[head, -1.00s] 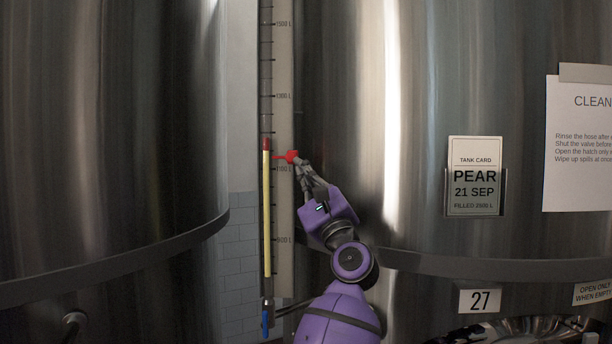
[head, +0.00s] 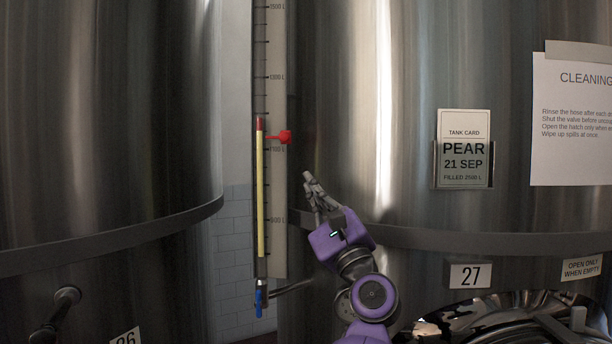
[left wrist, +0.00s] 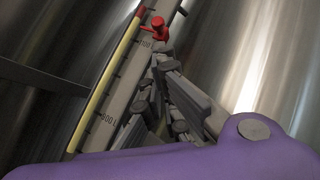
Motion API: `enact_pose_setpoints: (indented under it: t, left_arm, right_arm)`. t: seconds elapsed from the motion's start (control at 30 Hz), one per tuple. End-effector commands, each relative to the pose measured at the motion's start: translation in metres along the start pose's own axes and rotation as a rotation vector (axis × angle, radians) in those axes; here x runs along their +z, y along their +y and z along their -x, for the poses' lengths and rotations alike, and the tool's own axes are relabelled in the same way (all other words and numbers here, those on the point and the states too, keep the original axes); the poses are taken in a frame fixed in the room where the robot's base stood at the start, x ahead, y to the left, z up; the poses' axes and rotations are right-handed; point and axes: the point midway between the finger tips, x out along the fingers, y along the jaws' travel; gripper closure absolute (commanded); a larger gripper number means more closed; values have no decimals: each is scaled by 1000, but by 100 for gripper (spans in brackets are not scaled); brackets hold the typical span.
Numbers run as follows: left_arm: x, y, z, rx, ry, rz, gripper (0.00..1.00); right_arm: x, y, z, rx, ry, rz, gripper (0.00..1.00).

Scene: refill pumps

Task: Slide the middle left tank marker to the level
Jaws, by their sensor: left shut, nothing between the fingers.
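The red tank marker (head: 285,137) sits on the level scale (head: 278,200) of tank 27, a little above the 1100 L line. Its pointer reaches left to the sight tube (head: 261,190), which holds yellow liquid with a red top end. In the head view the pointer is slightly below the red top. My left gripper (head: 307,175) is shut and empty, below and right of the marker and apart from it. The left wrist view also shows the marker (left wrist: 158,25) beyond my fingers (left wrist: 160,65). My right gripper is not in view.
Steel tanks stand at left (head: 100,120) and right (head: 400,60). A blue valve handle (head: 259,297) is at the tube's foot.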

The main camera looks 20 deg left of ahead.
Motion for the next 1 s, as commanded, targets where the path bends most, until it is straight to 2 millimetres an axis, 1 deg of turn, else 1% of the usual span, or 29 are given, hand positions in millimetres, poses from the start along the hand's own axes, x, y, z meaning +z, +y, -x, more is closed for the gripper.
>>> enact_pose_setpoints:
  t: [0.07, 0.17, 0.37, 0.47, 0.6, 0.77, 1.0]
  left_arm:
    - [2, -1, -4, -2, -3, -1, 100]
    - [5, -3, -17, -3, -7, 0, 100]
    - [8, -4, -54, -3, -10, 1, 100]
    - [7, -4, -72, -3, -9, 0, 100]
    - [5, -2, -90, -3, -6, 0, 100]
    - [3, -2, -100, -2, -3, 1, 100]
    - [1, 0, -100, -2, -2, 0, 100]
  right_arm:
    - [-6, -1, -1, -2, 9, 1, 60]
    - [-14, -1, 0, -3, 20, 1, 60]
    - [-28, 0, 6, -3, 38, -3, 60]
    - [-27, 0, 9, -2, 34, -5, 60]
    - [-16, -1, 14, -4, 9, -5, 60]
    - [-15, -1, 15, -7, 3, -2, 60]
    - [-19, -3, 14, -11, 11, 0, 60]
